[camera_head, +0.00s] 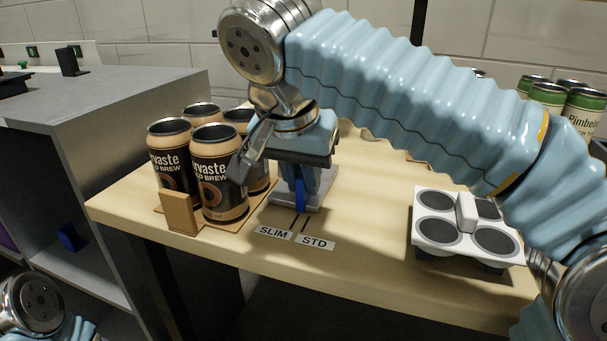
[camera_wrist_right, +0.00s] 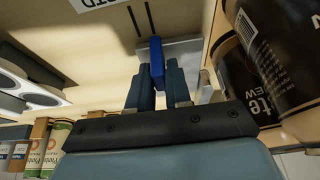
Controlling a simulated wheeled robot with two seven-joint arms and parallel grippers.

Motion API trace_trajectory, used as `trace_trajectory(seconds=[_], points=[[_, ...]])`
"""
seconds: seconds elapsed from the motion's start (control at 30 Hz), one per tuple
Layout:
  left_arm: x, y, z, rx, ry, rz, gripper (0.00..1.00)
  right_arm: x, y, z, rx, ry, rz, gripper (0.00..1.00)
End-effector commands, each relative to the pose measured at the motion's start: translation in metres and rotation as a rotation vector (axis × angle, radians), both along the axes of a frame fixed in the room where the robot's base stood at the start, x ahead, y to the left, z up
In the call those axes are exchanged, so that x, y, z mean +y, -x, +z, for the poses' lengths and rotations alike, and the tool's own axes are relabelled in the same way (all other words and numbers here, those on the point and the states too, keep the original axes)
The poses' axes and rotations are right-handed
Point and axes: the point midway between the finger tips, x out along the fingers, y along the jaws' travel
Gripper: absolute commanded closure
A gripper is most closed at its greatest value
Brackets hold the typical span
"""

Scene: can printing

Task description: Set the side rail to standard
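My right gripper (camera_head: 300,193) points down at the table behind the labels. Its two fingers lie on either side of a blue handle (camera_wrist_right: 157,62) and appear closed on it. The handle belongs to the side rail, whose pale metal plate (camera_wrist_right: 186,48) lies beside the cans. The SLIM label (camera_head: 273,232) and STD label (camera_head: 316,242) lie in front, each with a dark line. The handle appears nearer the SLIM line than the STD line. The STD label shows partly in the wrist view (camera_wrist_right: 97,3). My left gripper is out of view.
Several dark brew cans (camera_head: 220,180) stand in a wooden holder (camera_head: 181,212) close left of my gripper. A white carrier with dark round pads (camera_head: 465,222) sits at the right. Green-topped cans (camera_head: 548,95) stand at the back right. The table front between labels and carrier is clear.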

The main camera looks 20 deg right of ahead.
Motion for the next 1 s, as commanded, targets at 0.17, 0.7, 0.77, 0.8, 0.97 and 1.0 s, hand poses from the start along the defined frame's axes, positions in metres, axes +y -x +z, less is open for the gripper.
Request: trace_trajectory(seconds=[0.17,0.7,0.77,0.8,0.97,1.0], points=[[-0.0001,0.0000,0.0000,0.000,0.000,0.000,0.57,-0.0001,-0.0001,0.0000,0.000,0.000,0.000,1.00],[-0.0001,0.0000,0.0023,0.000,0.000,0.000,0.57,-0.0095,0.0060,-0.0001,0.001,0.002,-0.002,1.00],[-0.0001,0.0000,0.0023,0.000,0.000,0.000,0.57,-0.0096,0.0060,-0.0001,0.002,0.003,-0.002,1.00],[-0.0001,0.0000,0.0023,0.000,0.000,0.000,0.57,-0.0097,0.0061,-0.0001,0.002,0.002,-0.003,0.79],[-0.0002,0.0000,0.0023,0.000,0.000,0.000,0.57,-0.0093,0.0059,-0.0001,0.002,0.001,-0.002,0.61],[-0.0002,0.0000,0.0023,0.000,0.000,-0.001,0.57,-0.0091,0.0058,-0.0001,0.001,0.001,-0.002,0.61]])
